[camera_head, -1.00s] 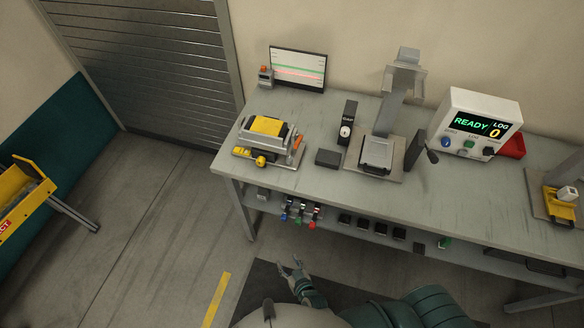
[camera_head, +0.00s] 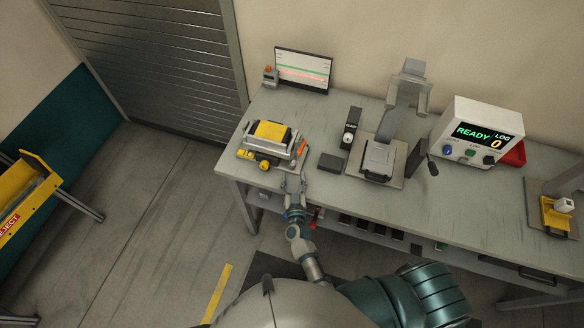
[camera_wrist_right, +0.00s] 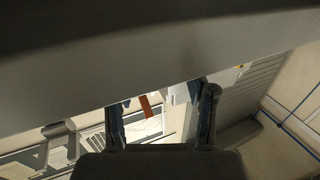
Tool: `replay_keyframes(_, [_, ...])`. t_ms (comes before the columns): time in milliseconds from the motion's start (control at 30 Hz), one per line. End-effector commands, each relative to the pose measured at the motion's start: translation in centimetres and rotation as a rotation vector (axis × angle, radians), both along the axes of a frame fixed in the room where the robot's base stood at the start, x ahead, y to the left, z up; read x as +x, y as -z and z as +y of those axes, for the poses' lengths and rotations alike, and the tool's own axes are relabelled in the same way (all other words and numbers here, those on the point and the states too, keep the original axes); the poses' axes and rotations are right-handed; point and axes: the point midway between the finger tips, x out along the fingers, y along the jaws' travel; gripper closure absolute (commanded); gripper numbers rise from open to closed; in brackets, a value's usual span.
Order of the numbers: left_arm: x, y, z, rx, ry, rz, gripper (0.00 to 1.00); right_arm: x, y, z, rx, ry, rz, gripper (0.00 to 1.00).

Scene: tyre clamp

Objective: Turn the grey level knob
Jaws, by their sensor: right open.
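The grey and white control box (camera_head: 480,128) stands at the back right of the bench, its screen reading READY, LOG and 0. On its front are a blue knob (camera_head: 448,149), a green button (camera_head: 470,153) and a dark knob (camera_head: 489,160). I cannot tell which control is the grey level knob. My right gripper (camera_head: 293,180) is open and empty at the bench's front edge, just in front of the yellow-topped fixture and far left of the control box. Its two fingers also show apart in the right wrist view (camera_wrist_right: 161,112). My left gripper is not in view.
The bench (camera_head: 400,205) has the yellow-topped fixture (camera_head: 270,132) at left, a small dark block (camera_head: 332,162) and a clamp stand (camera_head: 408,95) in the middle. A red bin (camera_head: 513,153) is beside the control box.

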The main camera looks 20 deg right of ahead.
Motion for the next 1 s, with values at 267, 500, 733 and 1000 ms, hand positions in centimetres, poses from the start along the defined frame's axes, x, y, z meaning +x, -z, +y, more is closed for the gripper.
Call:
replay_keyframes(267, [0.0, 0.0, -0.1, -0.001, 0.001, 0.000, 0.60, 3.9, 0.0, -0.7, -0.002, -0.001, 0.000, 0.44])
replay_keyframes(500, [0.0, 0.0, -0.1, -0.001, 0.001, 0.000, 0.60, 4.4, 0.0, -0.8, -0.002, 0.000, 0.001, 0.44])
replay_keyframes(733, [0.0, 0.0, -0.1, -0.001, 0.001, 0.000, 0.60, 4.4, 0.0, -0.8, -0.002, -0.001, 0.001, 0.69])
replay_keyframes(1000, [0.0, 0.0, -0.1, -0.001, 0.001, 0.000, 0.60, 4.4, 0.0, -0.8, -0.003, -0.010, 0.001, 1.00])
